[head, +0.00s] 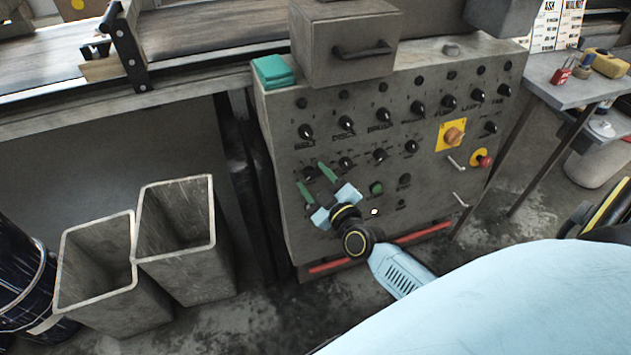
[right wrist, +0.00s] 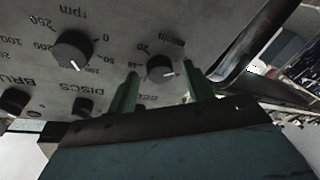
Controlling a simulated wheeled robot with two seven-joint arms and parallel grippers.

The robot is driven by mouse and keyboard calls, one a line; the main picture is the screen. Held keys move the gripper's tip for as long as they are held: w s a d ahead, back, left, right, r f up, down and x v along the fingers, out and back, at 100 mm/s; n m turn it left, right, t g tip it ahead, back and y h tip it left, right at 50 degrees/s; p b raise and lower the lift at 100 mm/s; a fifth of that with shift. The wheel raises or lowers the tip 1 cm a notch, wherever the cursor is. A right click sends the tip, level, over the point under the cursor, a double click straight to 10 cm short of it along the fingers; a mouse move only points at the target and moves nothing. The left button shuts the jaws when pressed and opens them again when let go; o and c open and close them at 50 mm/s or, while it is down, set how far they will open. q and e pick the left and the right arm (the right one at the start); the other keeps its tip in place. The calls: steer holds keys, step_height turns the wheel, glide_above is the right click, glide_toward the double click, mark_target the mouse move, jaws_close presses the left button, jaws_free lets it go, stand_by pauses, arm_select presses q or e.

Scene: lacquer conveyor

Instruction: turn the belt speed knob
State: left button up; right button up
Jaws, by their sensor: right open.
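The grey control panel (head: 330,215) holds rows of black knobs. The belt speed knob (head: 310,173) is at the left end of the lower knob row, under the BELT label. In the right wrist view this black knob (right wrist: 160,68) has a white pointer mark and an "m/min" scale. My right gripper (head: 316,180) is open, its green fingertips on either side of the knob. In the right wrist view the open fingers (right wrist: 161,78) leave a gap each side of it; I cannot tell whether the tips reach past its face. My left gripper is out of view.
The rpm knob (right wrist: 75,50) sits close beside. A yellow-plated orange switch (head: 453,136) and a red stop button (head: 485,161) are at the panel's right. A grey box (head: 340,45) and green cloth (head: 272,72) lie on top. Two open bins (head: 175,225) stand at left.

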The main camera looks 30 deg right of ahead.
steer(key=c, duration=1)
steer(key=shift+o, duration=0.2)
